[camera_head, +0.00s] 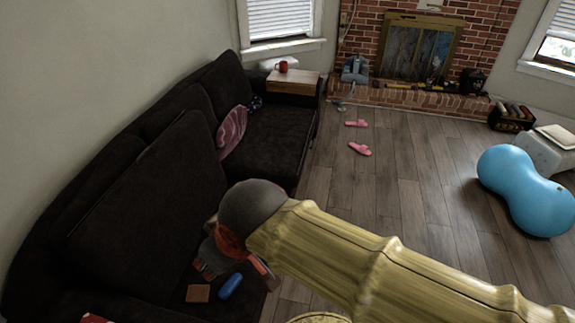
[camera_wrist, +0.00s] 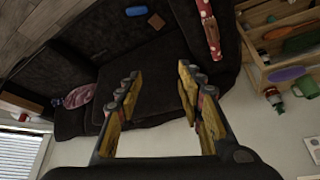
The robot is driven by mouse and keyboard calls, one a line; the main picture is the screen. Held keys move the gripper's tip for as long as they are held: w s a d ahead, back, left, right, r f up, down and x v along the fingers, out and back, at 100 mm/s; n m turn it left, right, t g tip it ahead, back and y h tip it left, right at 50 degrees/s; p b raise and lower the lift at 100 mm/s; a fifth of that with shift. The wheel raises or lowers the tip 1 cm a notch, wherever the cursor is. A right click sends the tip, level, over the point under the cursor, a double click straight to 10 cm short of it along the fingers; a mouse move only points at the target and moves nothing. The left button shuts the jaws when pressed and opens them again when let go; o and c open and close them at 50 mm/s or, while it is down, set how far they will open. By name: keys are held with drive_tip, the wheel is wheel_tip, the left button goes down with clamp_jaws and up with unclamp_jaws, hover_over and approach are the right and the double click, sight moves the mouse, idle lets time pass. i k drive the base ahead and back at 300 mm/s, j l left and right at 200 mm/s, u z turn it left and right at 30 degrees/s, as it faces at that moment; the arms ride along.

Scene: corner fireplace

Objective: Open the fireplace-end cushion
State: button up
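The dark sofa runs along the left wall. Its fireplace-end seat cushion (camera_head: 268,138) lies flat, with a pink patterned pillow (camera_head: 231,132) on its left side. A large dark cushion panel (camera_head: 150,205) stands tilted at the nearer part of the sofa; I cannot tell whether it is a backrest or a raised seat. My gripper (camera_head: 222,262) is over the near part of the sofa, partly hidden by my wrist. In the wrist view my gripper (camera_wrist: 158,98) is open, with dark sofa surface behind its fingers and nothing between them.
A blue item (camera_head: 230,286) and an orange-brown block (camera_head: 198,293) lie near my gripper. A wooden end table (camera_head: 293,83) with a red mug (camera_head: 283,66) stands at the sofa's far end.

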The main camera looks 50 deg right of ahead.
sight(274, 145)
drive_tip(key=i+l, duration=0.15)
drive_tip(key=l, duration=0.5)
drive_tip(key=i+l, duration=0.15)
drive_tip(key=l, duration=0.5)
drive_tip(key=i+l, duration=0.2)
drive_tip(key=l, duration=0.4)
drive_tip(key=i+l, duration=0.15)
drive_tip(key=l, duration=0.5)
drive_tip(key=i+l, duration=0.15)
drive_tip(key=l, duration=0.5)
drive_tip(key=i+l+u, duration=0.1)
drive_tip(key=l, duration=0.55)
drive_tip(key=i+l, duration=0.2)
drive_tip(key=l, duration=0.45)
drive_tip(key=i+l, duration=0.15)
drive_tip(key=l, duration=0.5)
